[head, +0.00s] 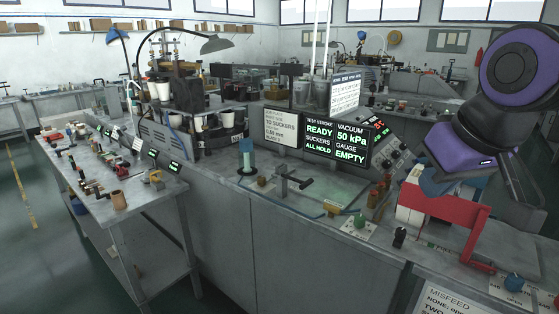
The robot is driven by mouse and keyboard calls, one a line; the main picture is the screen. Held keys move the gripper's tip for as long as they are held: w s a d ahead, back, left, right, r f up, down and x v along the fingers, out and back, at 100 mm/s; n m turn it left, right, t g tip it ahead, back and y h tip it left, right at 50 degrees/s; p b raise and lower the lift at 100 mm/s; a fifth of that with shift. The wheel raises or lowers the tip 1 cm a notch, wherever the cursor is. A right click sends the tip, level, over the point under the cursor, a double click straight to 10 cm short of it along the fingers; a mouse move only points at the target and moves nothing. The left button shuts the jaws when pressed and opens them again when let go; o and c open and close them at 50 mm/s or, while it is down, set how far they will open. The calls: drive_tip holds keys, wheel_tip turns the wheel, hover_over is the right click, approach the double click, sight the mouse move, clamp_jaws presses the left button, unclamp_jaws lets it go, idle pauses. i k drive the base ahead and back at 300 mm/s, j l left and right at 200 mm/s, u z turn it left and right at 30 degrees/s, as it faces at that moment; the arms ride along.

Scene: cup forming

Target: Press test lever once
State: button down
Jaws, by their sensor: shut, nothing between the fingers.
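The bench display (321,137) reads TEST STROKE READY, SUCKERS ALL HOLD, VACUUM 50 kPa and GAUGE EMPTY. A dark lever with a cross handle (291,183) stands on the bench in front of it. I see no label that tells whether this is the test lever. My purple arm comes in at the upper right. Its end, my gripper (439,184), is low over the right part of the bench, at a red bracket-shaped part (450,207). My gripper is well to the right of the dark lever; its fingertips are not clearly made out. I see nothing held.
A blue-green cylinder (246,156) stands left of the dark lever. A green knob (360,220), a black knob (399,237) and a blue knob (513,282) line the bench front. A side table (130,205) with tools stands at the left. Grey floor is free beyond it.

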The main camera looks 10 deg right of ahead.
sight(304, 184)
drive_tip(key=i+j, duration=0.3)
drive_tip(key=i, duration=0.2)
drive_tip(key=i+j, duration=0.35)
drive_tip(key=i, duration=0.15)
